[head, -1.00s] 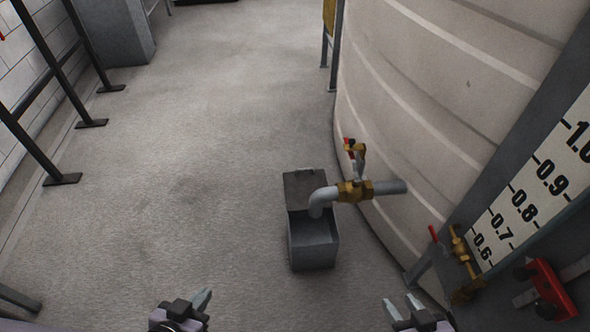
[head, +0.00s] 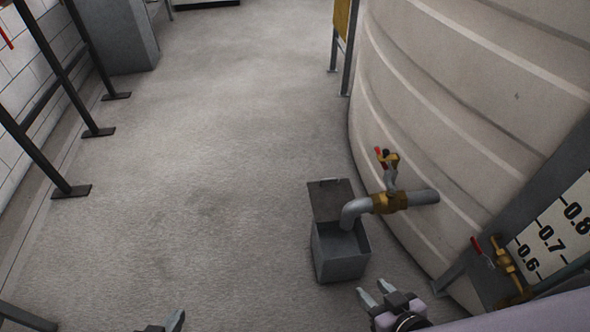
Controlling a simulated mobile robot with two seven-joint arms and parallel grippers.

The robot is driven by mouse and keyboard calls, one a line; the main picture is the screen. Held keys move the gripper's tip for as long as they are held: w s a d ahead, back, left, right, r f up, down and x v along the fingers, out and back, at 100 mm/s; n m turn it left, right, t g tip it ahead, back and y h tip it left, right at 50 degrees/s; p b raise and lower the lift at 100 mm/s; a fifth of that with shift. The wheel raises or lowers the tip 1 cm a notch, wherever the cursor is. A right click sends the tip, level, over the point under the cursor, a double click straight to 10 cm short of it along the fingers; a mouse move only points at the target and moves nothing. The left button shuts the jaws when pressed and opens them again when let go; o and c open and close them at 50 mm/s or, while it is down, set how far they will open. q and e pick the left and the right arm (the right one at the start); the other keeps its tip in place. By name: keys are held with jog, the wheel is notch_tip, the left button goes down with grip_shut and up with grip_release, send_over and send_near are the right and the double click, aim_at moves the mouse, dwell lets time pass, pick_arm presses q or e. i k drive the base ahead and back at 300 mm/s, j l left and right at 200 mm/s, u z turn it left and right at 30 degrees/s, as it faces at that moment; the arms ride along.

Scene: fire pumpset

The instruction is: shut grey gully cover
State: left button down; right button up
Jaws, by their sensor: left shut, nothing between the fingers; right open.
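The grey gully (head: 341,262) is a box on the floor beside the tank, with its top open. Its grey cover (head: 330,198) is swung back on the far side, with a small dark handle near its far edge. A grey outlet pipe (head: 352,211) bends down over the opening and hides part of the inside. My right gripper (head: 374,294) is open and empty, just in front of the gully and a little to its right. My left gripper (head: 176,322) is shut and empty at the bottom edge, well left of the gully and partly cut off.
A brass valve (head: 390,202) with a red handle sits on the outlet pipe. The large beige tank (head: 450,120) fills the right side. A second brass valve (head: 508,262) and a level scale (head: 560,232) stand lower right. Dark rack legs (head: 72,191) stand left. The middle floor is clear.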

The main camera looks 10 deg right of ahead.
aim_at(328, 197)
jog(key=i+j+u, duration=0.4)
jog(key=j+u, duration=0.15)
jog(key=i+j+u, duration=0.1)
jog(key=i+j, duration=0.2)
jog(key=i, duration=0.15)
jog(key=i+j, duration=0.3)
jog(key=i, duration=0.15)
jog(key=i+z, duration=0.45)
jog(key=i+j+z, duration=0.15)
jog(key=i+z, duration=0.15)
jog(key=z, duration=0.15)
jog(key=i+z, duration=0.2)
jog(key=z, duration=0.15)
jog(key=i+j+z, duration=0.1)
jog(key=z, duration=0.25)
jog(key=i+j+z, duration=0.15)
jog(key=z, duration=0.2)
jog(key=i+j+z, duration=0.1)
jog(key=z, duration=0.25)
jog(key=i+j+z, duration=0.1)
jog(key=z, duration=0.3)
jog(key=i+j+z, duration=0.2)
jog(key=z, duration=0.15)
jog(key=i+j+z, duration=0.2)
jog(key=z, duration=0.2)
jog(key=i+j+z, duration=0.1)
jog(key=j+z, duration=0.25)
jog(key=i+j+z, duration=0.15)
jog(key=z, duration=0.25)
